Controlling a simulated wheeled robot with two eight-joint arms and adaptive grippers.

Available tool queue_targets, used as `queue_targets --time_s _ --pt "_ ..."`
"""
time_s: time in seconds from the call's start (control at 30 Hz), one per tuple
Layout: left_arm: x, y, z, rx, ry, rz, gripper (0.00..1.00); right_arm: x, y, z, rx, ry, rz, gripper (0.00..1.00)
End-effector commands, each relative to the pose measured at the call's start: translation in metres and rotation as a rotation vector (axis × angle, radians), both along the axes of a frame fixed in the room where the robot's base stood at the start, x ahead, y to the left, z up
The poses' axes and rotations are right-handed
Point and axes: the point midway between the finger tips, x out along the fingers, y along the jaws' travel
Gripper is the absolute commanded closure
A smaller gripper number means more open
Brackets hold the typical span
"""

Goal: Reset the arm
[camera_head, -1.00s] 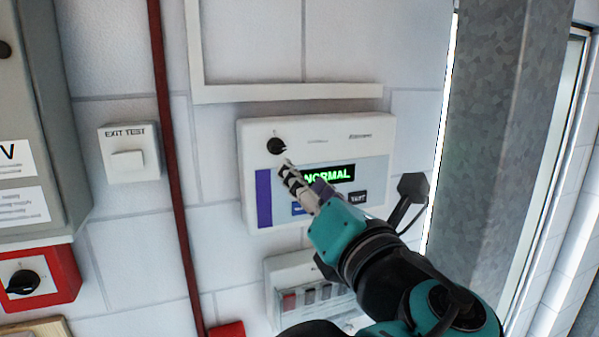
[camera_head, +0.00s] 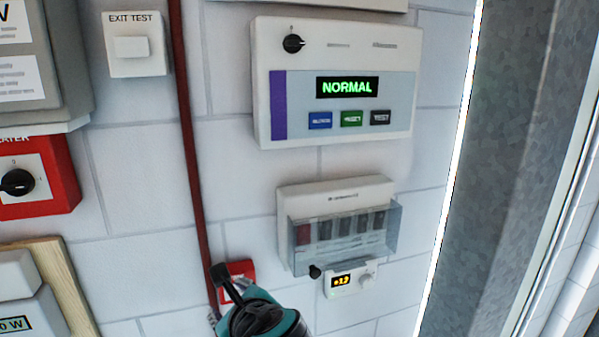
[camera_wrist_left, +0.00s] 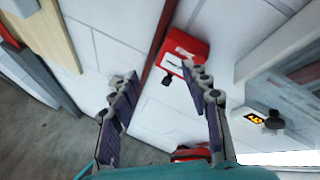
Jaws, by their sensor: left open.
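My left arm's teal wrist (camera_head: 262,312) shows at the bottom of the head view, below the wall panels. My left gripper (camera_wrist_left: 162,80) is open and empty in the left wrist view, its two dark jointed fingers spread apart. Beyond the fingers are the white wall, a dark red pipe (camera_wrist_left: 160,45) and a red box (camera_wrist_left: 185,52). The fingers are mostly hidden in the head view. The white control panel (camera_head: 262,100) has a black knob (camera_head: 293,43) and a green NORMAL display (camera_head: 347,87). My right gripper is not in view.
A breaker box (camera_head: 335,193) with a clear cover is below the panel, and a small amber display (camera_head: 343,281) is under it. An EXIT TEST switch (camera_head: 135,45) and a red knob box (camera_head: 35,180) are left of the red pipe (camera_head: 190,150). A metal column (camera_head: 510,150) stands right.

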Motion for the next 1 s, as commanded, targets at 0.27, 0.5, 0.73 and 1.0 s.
queue_targets --time_s 0.27,0.5,0.73,1.0 --pt "-0.041 0.049 -0.235 -0.745 -0.075 0.511 0.53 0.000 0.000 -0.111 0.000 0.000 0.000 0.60" --pt "-0.075 0.060 -0.394 -1.383 -0.215 1.046 0.53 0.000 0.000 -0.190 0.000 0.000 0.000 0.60" --pt "-0.088 0.058 -0.457 -1.720 -0.307 1.353 0.53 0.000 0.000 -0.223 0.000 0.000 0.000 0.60" --pt "-0.089 0.056 -0.460 -1.771 -0.320 1.399 0.53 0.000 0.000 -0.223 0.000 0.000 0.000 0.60"
